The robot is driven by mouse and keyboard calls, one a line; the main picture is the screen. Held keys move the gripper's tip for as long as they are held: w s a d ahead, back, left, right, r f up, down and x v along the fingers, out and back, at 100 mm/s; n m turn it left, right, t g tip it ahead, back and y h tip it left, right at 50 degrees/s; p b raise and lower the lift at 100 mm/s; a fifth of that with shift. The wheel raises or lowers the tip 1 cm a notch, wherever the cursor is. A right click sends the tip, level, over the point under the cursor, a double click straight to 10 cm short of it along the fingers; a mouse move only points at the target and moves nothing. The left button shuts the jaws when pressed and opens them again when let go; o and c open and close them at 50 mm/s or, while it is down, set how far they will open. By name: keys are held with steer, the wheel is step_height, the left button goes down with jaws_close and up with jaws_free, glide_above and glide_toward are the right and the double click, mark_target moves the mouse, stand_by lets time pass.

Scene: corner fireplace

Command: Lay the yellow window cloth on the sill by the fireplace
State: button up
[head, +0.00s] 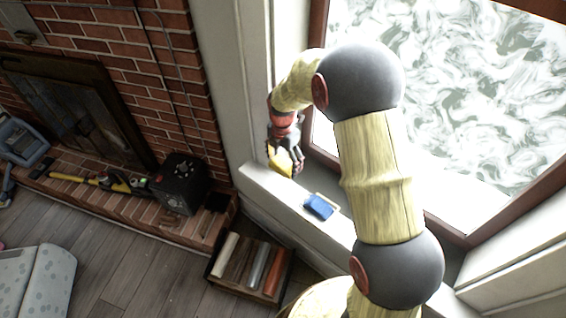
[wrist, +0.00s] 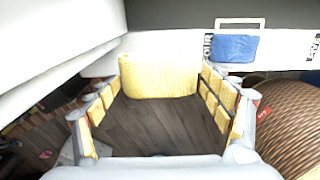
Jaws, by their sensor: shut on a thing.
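The yellow window cloth (head: 279,161) is at the end of my gripper (head: 286,164) in the head view, over the far left end of the white sill (head: 276,198) near the brick fireplace. In the wrist view the cloth (wrist: 158,76) is a textured yellow block at the far ends of my gripper's fingers (wrist: 160,88). My gripper is shut on it. The cloth's underside is hidden, so I cannot tell whether it touches the sill.
A blue item with a pale frame (head: 319,206) lies on the sill, right of the gripper. A crate of long objects (head: 250,268) and a round wicker basket (wrist: 293,122) stand below. A black box (head: 180,183) sits on the hearth. The window (head: 470,90) borders the sill.

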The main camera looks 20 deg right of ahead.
steer(key=shift+r+p, duration=0.15)
steer(key=shift+p, duration=0.15)
steer(key=shift+f+b, duration=2.25)
steer(key=shift+f, duration=3.25)
steer(key=shift+f, duration=0.6)
steer(key=o, duration=1.1)
step_height(320, 180, up, 12)
steer(key=shift+f, duration=0.15)
